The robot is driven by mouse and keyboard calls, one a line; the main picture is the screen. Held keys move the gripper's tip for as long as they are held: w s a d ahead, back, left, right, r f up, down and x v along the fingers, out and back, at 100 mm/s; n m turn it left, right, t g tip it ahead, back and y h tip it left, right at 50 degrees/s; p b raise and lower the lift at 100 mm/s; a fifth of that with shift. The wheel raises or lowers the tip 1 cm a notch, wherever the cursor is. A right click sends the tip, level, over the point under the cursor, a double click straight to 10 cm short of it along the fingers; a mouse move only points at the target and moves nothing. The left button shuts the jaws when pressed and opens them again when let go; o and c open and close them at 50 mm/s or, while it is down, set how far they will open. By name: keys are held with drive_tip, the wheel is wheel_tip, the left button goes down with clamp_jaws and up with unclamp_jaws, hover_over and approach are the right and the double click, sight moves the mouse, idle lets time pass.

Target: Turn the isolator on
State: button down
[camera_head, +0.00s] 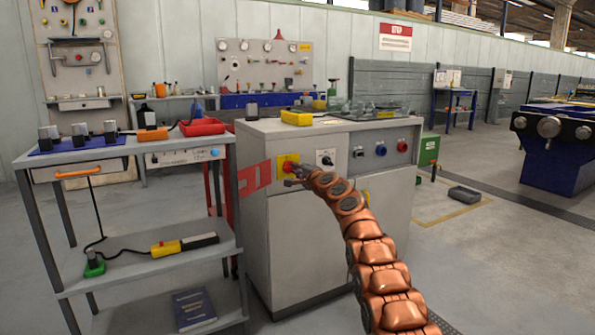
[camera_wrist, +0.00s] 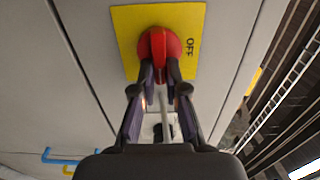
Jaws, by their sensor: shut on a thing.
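The isolator is a red rotary knob (camera_wrist: 158,42) on a yellow plate (camera_wrist: 128,30). In the head view its yellow plate (camera_head: 281,160) is on the front of the grey cabinet (camera_head: 262,205), at the upper left. In the wrist view the word OFF is printed to the right of the knob. The knob's raised grip runs up and down in that picture. My gripper (camera_wrist: 160,72) is shut on the lower part of this grip, one finger on each side. In the head view my gripper (camera_head: 297,175) reaches the knob from the right and partly covers it.
Other controls sit to the right: a black-and-white switch (camera_head: 326,158), a blue socket (camera_head: 381,150) and a red one (camera_head: 402,146). A shelved trolley (camera_head: 150,150) stands close on the left. Open floor (camera_head: 470,260) lies to the right.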

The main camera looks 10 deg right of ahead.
drive_tip(key=shift+d, duration=0.1)
drive_tip(key=c, duration=1.2)
unclamp_jaws()
drive_tip(key=v, duration=0.7)
drive_tip(key=shift+s, duration=0.2)
idle(0.4)
